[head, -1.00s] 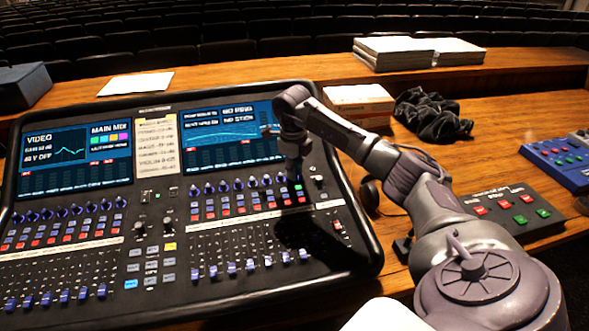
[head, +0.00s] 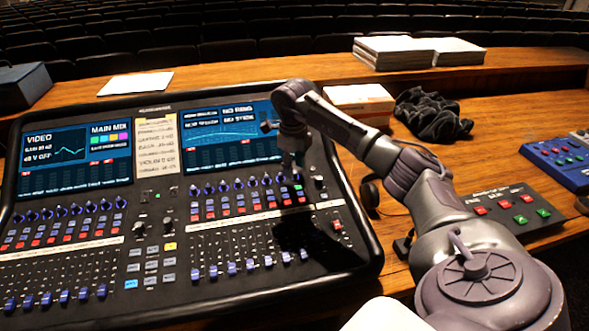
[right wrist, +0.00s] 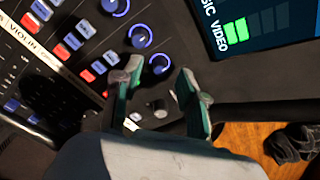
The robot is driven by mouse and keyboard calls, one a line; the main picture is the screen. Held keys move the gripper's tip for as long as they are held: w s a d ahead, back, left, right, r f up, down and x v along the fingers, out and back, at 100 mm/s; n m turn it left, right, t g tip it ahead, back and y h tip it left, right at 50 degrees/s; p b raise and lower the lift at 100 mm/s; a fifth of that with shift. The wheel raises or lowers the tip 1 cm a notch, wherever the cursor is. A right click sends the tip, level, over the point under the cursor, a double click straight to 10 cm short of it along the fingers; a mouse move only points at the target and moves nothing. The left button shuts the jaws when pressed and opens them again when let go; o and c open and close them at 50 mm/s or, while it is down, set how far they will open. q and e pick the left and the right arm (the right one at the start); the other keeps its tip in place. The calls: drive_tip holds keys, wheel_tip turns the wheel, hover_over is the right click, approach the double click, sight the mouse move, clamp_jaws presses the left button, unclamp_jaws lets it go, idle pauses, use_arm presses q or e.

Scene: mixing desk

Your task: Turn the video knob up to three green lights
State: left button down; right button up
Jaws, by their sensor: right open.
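The mixing desk (head: 160,215) stands on the wooden table, with rows of blue-ringed knobs below two screens. My right gripper (head: 293,168) points down over the right end of the right-hand knob row. In the right wrist view its open fingers (right wrist: 160,84) stand on either side of the end knob (right wrist: 159,65), with gaps visible. I cannot tell how deep the fingertips reach. My left gripper is not in view.
More knobs (right wrist: 140,36) sit close beside the fingers, with red and blue buttons near. A box (head: 358,98), a black cloth (head: 432,115) and a small button panel (head: 510,208) lie right of the desk. Bare table shows around them.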

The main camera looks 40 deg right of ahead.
wheel_tip(320, 180, up, 10)
drive_tip(key=shift+s+a+r, duration=0.15)
drive_tip(key=shift+s+a, duration=0.2)
drive_tip(key=shift+a, duration=0.1)
drive_tip(key=shift+a, duration=0.1)
idle(0.3)
